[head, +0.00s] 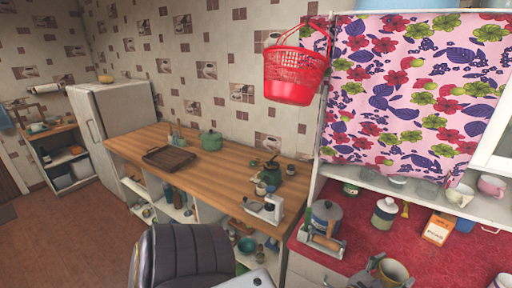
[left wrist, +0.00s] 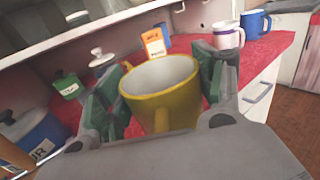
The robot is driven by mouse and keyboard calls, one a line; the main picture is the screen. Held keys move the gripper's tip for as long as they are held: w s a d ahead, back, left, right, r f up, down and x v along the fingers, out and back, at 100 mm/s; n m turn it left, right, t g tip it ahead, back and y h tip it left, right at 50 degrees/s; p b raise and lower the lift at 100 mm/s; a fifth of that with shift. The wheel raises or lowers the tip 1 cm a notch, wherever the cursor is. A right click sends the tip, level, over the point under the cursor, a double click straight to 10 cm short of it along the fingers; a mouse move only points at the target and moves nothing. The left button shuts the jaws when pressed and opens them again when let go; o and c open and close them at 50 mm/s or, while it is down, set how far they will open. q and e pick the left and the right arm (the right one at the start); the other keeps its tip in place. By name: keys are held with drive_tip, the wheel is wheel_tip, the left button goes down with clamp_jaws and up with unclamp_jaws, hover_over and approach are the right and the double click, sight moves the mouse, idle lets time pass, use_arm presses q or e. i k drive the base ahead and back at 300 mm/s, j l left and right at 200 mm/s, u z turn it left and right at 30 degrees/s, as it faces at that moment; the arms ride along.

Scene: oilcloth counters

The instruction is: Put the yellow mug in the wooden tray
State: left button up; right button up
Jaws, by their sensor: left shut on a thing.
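The yellow mug (head: 395,271) is at the bottom right of the head view, in front of the red counter. My left gripper (head: 382,273) is shut on it. The wooden tray (head: 168,157) lies on the wooden counter at the left, far from the gripper, and looks empty. My right gripper is not in view.
The red counter (head: 448,234) holds a blue pot (head: 326,217), a lidded jar (head: 385,213), an orange box (head: 438,229) and mugs. A green pot (head: 211,140) stands right of the tray on the wooden counter (head: 190,178).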

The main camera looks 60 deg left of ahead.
sight(162, 157)
drive_tip(key=k+j+u, duration=0.2)
drive_tip(key=j, duration=0.8)
drive_tip(key=k+j+u, duration=0.25)
drive_tip(key=j, duration=0.75)
drive_tip(key=k+j+u, duration=0.2)
drive_tip(key=j, duration=0.9)
drive_tip(key=k+j+u, duration=0.1)
drive_tip(key=j+u, duration=0.15)
drive_tip(key=j, duration=0.8)
drive_tip(key=i+j+u, duration=0.1)
drive_tip(key=j, duration=0.45)
drive_tip(key=i+j+u, duration=0.15)
drive_tip(key=j, duration=0.35)
drive_tip(key=k+j, duration=0.05)
